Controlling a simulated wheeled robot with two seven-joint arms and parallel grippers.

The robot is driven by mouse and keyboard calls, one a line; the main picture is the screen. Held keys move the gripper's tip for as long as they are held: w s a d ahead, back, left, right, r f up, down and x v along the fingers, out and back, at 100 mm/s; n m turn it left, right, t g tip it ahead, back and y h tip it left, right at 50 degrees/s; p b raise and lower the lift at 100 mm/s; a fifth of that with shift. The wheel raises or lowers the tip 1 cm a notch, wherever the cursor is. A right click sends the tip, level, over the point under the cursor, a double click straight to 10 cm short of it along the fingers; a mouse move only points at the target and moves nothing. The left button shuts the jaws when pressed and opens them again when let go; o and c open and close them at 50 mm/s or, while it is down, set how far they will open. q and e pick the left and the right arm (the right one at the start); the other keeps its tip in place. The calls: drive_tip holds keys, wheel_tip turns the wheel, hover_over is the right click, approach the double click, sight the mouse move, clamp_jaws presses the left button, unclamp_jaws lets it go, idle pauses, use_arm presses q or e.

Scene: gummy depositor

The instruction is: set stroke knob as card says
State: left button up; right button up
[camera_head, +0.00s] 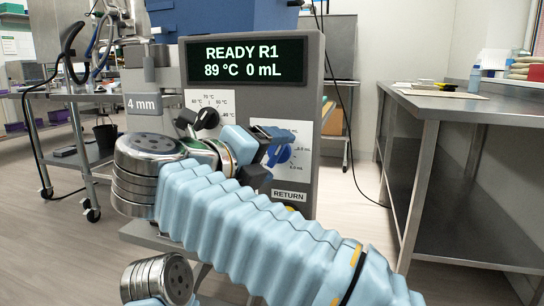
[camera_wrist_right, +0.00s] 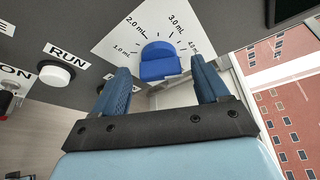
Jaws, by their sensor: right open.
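The blue stroke knob (camera_wrist_right: 160,62) sits on a white dial plate (camera_wrist_right: 130,30) marked in mL, with 1.0, 2.0 and 3.0 mL readable in the right wrist view. I cannot tell which mark it points to. In the head view the knob (camera_head: 281,155) is partly hidden by my right gripper (camera_head: 272,142). That gripper also shows in the wrist view (camera_wrist_right: 163,82), open, its two blue fingers on either side of the knob's near side. Whether they touch it I cannot tell. I cannot make out the card. My left gripper is not in view.
The machine's display (camera_head: 247,61) reads READY R1, 89 °C, 0 mL. A black knob (camera_head: 206,118) on a temperature dial is left of the stroke dial. A white RUN button (camera_wrist_right: 57,74) is close by. A steel table (camera_head: 450,108) stands at right, with open floor before it.

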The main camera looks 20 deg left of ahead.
drive_tip(key=p+v, duration=0.2)
drive_tip(key=v, duration=1.1)
